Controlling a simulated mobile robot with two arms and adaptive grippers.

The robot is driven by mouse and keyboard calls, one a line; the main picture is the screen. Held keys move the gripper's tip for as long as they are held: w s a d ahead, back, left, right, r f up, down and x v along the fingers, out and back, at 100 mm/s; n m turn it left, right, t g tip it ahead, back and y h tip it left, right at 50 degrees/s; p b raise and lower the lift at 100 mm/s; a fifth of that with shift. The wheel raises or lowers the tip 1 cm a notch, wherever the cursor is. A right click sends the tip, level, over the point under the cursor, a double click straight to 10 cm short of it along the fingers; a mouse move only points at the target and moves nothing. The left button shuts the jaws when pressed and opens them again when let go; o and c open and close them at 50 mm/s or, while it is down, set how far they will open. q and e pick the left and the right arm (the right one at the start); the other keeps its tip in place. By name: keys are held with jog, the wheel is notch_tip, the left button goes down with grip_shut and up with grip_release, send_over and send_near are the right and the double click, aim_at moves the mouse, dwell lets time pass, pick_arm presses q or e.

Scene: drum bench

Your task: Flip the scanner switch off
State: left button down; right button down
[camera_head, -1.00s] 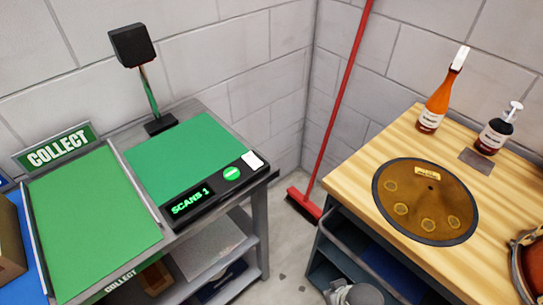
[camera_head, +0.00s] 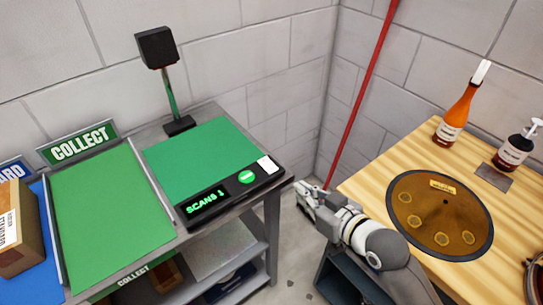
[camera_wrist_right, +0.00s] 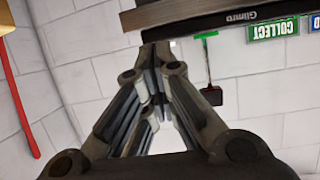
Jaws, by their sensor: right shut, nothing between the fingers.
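The scanner has a green pad (camera_head: 200,155), a black front panel (camera_head: 228,190) reading SCANS 1, and a black head (camera_head: 156,47) on a post. I cannot tell which way the switch is tipped. My right gripper (camera_head: 303,190) is shut and empty, just right of the scanner bench's right corner, apart from the switch. In the right wrist view, its fingers (camera_wrist_right: 155,48) meet below the dark bench edge (camera_wrist_right: 220,28). My left gripper is out of view.
Left of the scanner are a green COLLECT tray (camera_head: 108,215) and a cardboard box (camera_head: 20,232). A red broom handle (camera_head: 365,85) leans in the corner. The wooden bench (camera_head: 370,182) at right holds a bronze disc (camera_head: 440,215) and bottles (camera_head: 457,110).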

jog(key=w+a+r+t+y, duration=0.1)
jog(key=w+r+y, duration=0.1)
jog(key=r, duration=0.4)
jog(key=shift+w+a+n+t, duration=0.15)
jog(key=shift+w+n+t, duration=0.2)
jog(key=shift+w, duration=0.3)
jog(key=p, duration=0.2)
send_over(271, 166)
jog(key=shift+s+d+f, duration=0.3)
jog(key=shift+s+f, duration=0.1)
jog(key=shift+f, duration=0.1)
jog(key=f, duration=0.2)
jog(key=shift+w+a+f, duration=0.2)
jog(key=shift+w+f, duration=0.1)
jog(key=shift+f, duration=0.85)
